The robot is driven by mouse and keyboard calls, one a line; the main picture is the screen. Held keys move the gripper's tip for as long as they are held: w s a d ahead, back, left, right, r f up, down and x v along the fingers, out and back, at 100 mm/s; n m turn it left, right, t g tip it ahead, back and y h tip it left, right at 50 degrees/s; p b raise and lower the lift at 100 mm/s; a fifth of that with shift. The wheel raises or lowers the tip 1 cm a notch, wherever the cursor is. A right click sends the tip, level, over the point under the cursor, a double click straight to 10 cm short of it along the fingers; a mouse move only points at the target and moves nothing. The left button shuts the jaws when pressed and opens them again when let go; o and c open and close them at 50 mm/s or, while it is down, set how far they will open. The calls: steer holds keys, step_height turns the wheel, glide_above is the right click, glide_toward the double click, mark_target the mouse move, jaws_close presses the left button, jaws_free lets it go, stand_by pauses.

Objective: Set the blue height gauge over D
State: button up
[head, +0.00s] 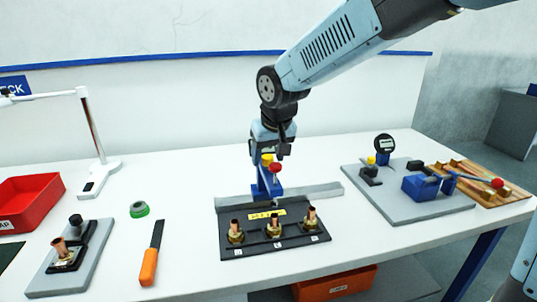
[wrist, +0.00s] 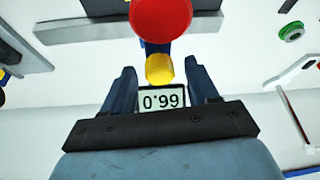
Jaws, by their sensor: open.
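The blue height gauge (head: 263,190) stands behind the black fixture plate (head: 228,213), with a red ball and a yellow knob on top. The plate carries several brass and copper fittings in a row, with small labels at its front edge that are too small to read, so I cannot tell which is D. My gripper (head: 267,150) is above the gauge, pointing down. In the wrist view my gripper (wrist: 161,88) is open, its fingers on either side of the yellow knob (wrist: 160,69) and a small display (wrist: 161,98). The red ball (wrist: 162,15) hides part of the gauge.
A long grey bar (head: 318,191) lies behind the plate. To the right is a grey board (head: 425,209) with a dial gauge and blue blocks. To the left are an orange-handled tool (head: 149,266), a green ring (head: 139,210), a grey stand and a red bin (head: 25,195).

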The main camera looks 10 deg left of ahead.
steer(key=shift+c, duration=0.2)
jaws_close()
stand_by(0.3)
